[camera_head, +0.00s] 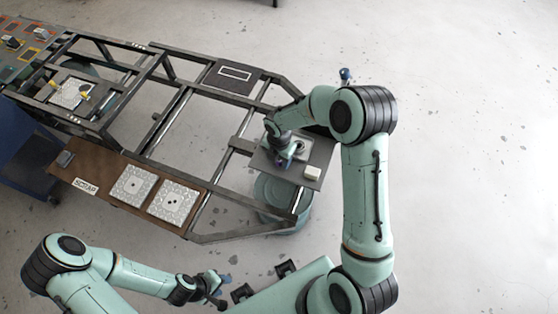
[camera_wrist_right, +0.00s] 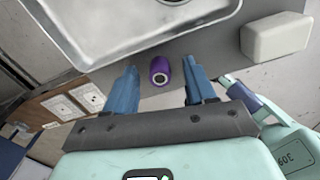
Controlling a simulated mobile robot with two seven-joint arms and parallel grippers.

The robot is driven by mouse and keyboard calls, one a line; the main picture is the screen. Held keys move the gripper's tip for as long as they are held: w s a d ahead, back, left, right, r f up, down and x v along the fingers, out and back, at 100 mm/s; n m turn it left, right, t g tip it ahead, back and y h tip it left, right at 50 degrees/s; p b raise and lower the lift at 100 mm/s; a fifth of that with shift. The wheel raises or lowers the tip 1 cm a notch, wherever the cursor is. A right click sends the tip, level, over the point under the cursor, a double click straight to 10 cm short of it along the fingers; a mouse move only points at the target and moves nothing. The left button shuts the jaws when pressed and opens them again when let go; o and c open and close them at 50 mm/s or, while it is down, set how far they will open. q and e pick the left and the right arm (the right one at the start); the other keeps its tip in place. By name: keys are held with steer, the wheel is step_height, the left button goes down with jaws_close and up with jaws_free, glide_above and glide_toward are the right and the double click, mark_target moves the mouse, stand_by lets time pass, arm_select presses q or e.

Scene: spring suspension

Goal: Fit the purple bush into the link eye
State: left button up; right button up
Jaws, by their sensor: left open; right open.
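The purple bush (camera_wrist_right: 160,72) stands on the dark grey plate in the right wrist view, with its round bore facing the camera. My right gripper (camera_wrist_right: 163,78) is open, with one blue finger on each side of the bush and a gap on both sides. In the head view my right gripper (camera_head: 284,162) is over the grey plate and hides the bush. My left gripper (camera_head: 222,290) is open and empty at the bottom of the head view, away from the frame. I cannot pick out the link eye in either view.
A shallow metal tray (camera_wrist_right: 130,48) lies right beside the bush, and a white block (camera_wrist_right: 277,38) sits on the same grey plate (camera_head: 318,160). A brown board (camera_head: 105,172) with white perforated plates and a SCRAP label lies on the dark frame's left part.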

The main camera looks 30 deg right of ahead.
jaws_close()
steer(key=shift+r, duration=0.1)
arm_select(q)
steer(key=shift+w+r+p, duration=0.9)
steer(key=shift+w+r, duration=0.05)
steer(key=shift+r, duration=0.3)
arm_select(e)
step_height(320, 180, up, 20)
